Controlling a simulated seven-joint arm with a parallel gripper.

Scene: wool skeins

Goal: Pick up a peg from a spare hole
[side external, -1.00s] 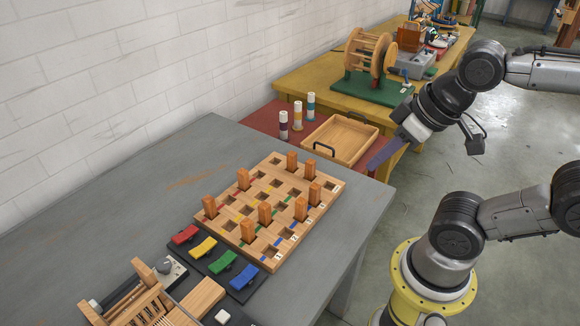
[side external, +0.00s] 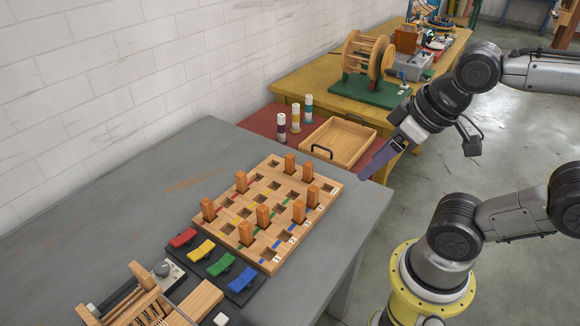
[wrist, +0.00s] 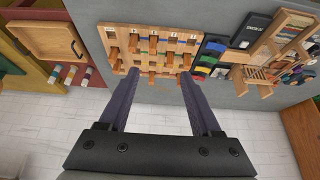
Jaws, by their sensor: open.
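The wooden peg board (side external: 283,247) lies on the grey table, with rows of square holes and coloured marks. Several orange-brown square pegs stand upright in it, among them one at the far edge (side external: 290,163), one at the near left (side external: 208,210) and one at the near side (side external: 246,233). Other holes are empty. The board also shows at the top of the wrist view (wrist: 112,67). My gripper (side external: 371,176) is open and empty, held to the right of the board near the table's far right corner. In the wrist view its two dark fingers (wrist: 158,78) are apart, pointing towards the board.
Red, yellow, green and blue levers (side external: 221,265) sit at the board's near edge. A wooden loom-like frame (side external: 147,297) stands at the near left. The table's left side is clear.

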